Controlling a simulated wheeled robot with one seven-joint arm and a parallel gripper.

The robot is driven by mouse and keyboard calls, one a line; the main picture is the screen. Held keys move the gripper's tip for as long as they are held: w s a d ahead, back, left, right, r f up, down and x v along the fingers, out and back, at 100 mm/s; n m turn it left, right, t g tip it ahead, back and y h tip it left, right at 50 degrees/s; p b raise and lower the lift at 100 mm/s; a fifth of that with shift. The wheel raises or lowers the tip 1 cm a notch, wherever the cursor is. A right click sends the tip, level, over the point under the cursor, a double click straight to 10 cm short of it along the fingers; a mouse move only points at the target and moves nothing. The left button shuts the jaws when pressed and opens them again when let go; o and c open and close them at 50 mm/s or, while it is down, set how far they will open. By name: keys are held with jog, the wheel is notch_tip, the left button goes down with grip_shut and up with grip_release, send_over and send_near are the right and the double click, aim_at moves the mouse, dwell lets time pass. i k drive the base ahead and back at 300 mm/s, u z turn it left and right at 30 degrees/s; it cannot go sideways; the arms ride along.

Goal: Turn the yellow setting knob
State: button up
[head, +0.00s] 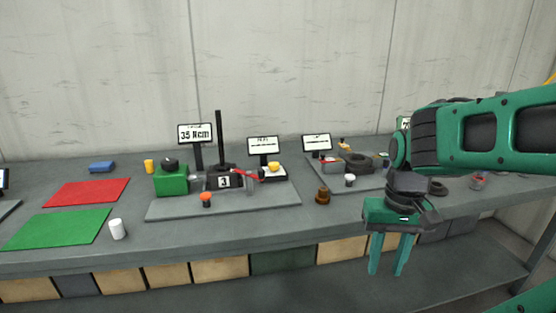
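The yellow knob (274,167) sits at the right rear of a grey base plate (225,204), on a dark block below a small white display (263,145). It looks like a short round cap. My gripper (387,272) hangs at the right, in front of the bench edge, with its two green fingers pointing down and apart. It is empty and well to the right of the knob, nothing between the fingers.
On the plate are a green box (171,181), a dark post (219,138), a "35 Ncm" sign (196,133) and an orange-topped knob (206,199). A brown piece (322,196) stands right of the plate. A white cylinder (117,229) stands left.

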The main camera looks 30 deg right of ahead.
aim_at(273, 166)
jog(key=i, duration=0.9)
jog(key=u, duration=0.1)
